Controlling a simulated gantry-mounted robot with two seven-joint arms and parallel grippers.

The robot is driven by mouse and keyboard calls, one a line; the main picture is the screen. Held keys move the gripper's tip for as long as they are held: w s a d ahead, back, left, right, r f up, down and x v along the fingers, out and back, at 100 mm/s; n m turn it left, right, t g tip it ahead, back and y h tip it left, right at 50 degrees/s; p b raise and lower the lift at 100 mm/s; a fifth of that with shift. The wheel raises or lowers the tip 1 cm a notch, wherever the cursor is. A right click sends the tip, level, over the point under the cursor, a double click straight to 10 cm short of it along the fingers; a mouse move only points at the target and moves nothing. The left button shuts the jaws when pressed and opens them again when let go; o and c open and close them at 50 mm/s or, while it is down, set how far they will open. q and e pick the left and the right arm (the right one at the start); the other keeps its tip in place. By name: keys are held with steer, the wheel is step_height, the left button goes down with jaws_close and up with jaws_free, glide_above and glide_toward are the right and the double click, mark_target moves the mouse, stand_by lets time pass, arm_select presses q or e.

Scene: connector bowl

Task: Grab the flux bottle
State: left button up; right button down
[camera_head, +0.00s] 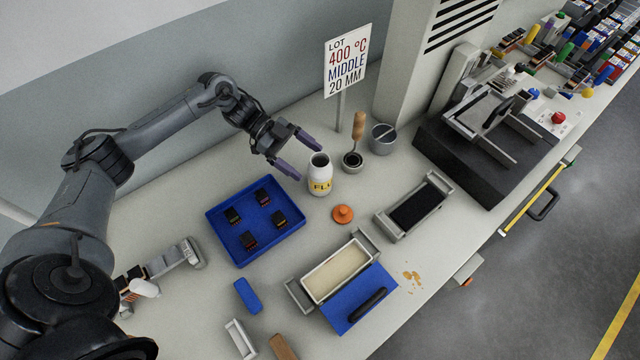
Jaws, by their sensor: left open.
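The flux bottle (320,182) is a small white bottle with a yellow label and a dark open mouth. It stands upright on the bench in the middle of the head view. An orange cap-like piece (343,214) lies on the bench in front of it. My left gripper (307,160) has two purple fingers, open and apart, pointing right toward the bottle from its left and back side. One finger ends close to the bottle's upper left; I cannot tell whether it touches. Nothing is between the fingers that I can make out. My right gripper is not in view.
A blue tray (222,240) with several dark parts lies left of the bottle. A wooden-handled tool in a small pot (352,161), a grey cup (383,138) and a sign (347,62) stand behind. A dark-filled tray (414,206) lies right, a cream-filled one (318,284) in front.

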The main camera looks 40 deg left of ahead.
mark_target(329, 179)
arm_select(q)
steer(key=shift+f+x, duration=0.2)
steer(key=shift+x, duration=3.7)
steer(key=shift+a, duration=0.15)
steer(key=shift+c, duration=0.2)
steer(key=c, duration=1.2)
